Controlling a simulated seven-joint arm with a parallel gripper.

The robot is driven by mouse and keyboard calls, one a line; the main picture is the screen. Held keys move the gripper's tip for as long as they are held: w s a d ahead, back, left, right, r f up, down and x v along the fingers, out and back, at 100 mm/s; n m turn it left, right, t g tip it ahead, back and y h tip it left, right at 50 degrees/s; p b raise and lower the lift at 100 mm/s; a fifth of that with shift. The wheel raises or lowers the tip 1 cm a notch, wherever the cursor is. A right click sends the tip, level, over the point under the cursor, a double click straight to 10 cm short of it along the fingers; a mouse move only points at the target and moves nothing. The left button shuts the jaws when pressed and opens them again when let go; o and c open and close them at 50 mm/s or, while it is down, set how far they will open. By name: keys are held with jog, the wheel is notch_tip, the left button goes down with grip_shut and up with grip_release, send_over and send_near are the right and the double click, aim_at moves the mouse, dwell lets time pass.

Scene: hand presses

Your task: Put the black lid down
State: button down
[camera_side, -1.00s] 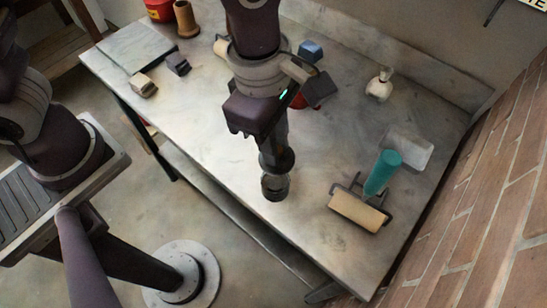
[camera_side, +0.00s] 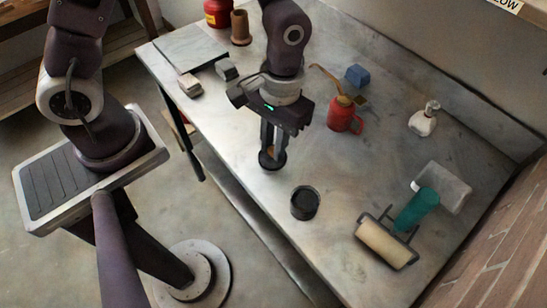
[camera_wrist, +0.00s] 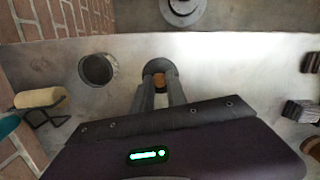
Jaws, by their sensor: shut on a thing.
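The black lid (camera_side: 266,161) is a round dark disc between my fingertips in the side view. My gripper (camera_side: 272,150) points down and is shut on it. In the wrist view the lid (camera_wrist: 160,68) shows beyond the fingers, with a brown-orange knob (camera_wrist: 159,82) between them. The lid is low over the bench; I cannot tell whether it touches. The open black jar (camera_side: 305,203) stands upright to the right of the lid in the side view, apart from it. It also shows left of my fingers in the wrist view (camera_wrist: 97,69).
The grey metal bench (camera_side: 350,240) is bare around the lid and jar; its front edge is close. A red oil can (camera_side: 345,115) and a blue block (camera_side: 357,75) stand behind my gripper. A paint roller (camera_side: 387,243) lies right of the jar. Small blocks (camera_side: 190,85) lie at left.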

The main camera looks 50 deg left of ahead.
notch_tip(320, 180, down, 4)
jog(key=shift+f, duration=0.25)
jog(key=shift+f, duration=0.15)
jog(key=c, duration=1.3)
grip_release()
notch_tip(320, 180, up, 12)
jog(key=w+r, duration=0.1)
jog(key=w, duration=0.1)
jog(key=s+a+r+t, duration=0.2)
jog(key=s+a+r, duration=0.1)
jog(key=s+r, duration=0.1)
jog(key=s+a+r+m+t, duration=0.1)
jog(key=s+a+r+t, duration=0.1)
jog(key=s+a+r, duration=0.1)
jog(key=s+a+r+m+t, duration=0.1)
jog(key=s+a+r+t, duration=0.2)
jog(key=r, duration=0.4)
jog(key=shift+s+a, duration=0.85)
jog(key=shift+a, duration=0.3)
